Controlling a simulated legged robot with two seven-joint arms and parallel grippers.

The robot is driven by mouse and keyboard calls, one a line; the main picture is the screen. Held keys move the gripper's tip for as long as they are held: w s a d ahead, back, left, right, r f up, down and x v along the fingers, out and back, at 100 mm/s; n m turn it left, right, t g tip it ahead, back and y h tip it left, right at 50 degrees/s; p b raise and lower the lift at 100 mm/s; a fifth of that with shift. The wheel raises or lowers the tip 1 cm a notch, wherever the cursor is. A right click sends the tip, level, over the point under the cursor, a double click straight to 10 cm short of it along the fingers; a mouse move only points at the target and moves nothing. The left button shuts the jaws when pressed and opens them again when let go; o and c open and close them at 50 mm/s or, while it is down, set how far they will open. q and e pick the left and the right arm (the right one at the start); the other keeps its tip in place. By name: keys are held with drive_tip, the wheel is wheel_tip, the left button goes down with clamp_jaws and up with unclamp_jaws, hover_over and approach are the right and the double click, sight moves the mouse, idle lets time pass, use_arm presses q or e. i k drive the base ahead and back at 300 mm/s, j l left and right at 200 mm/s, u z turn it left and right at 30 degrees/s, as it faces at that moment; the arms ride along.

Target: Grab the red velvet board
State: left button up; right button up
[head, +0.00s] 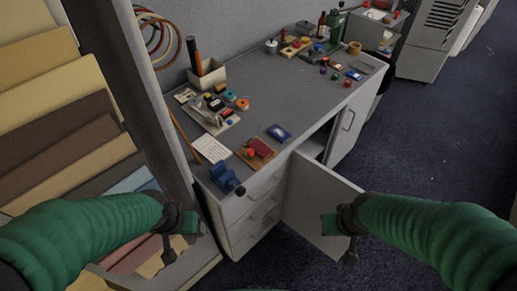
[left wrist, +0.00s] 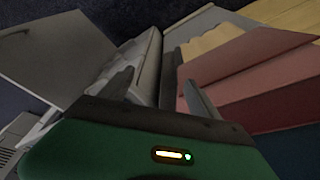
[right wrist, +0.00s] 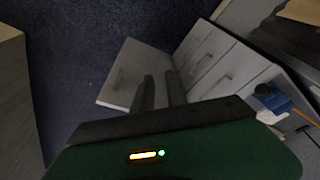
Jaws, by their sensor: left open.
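A small wooden board with a dark red patch (head: 262,147) lies on the near end of the desk in the head view. Reddish boards (head: 135,255) also stand in the rack at the lower left, and they show in the left wrist view (left wrist: 245,68). I cannot tell which is velvet. My left gripper (head: 183,243) is open and empty beside the rack's edge; its fingers (left wrist: 158,80) point towards the gap between drawers and boards. My right gripper (head: 340,241) is empty in front of the open cabinet door, its fingers (right wrist: 160,90) slightly apart.
The grey desk (head: 305,95) holds several small tools, spools and a blue vise (head: 226,178). A cabinet door (head: 315,205) stands open into the space ahead. A tall rack post (head: 145,110) separates the boards from the desk. Carpet (head: 430,135) is clear to the right.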

sight(263, 151)
drive_tip(key=i+l+u, duration=0.1)
drive_tip(key=u, duration=1.6)
drive_tip(key=l+u, duration=0.15)
drive_tip(key=l, duration=0.3)
drive_tip(key=k+l+u, duration=0.1)
drive_tip(key=l, duration=0.35)
drive_tip(key=k+l+u, duration=0.15)
drive_tip(key=l, duration=0.25)
drive_tip(key=i, duration=0.05)
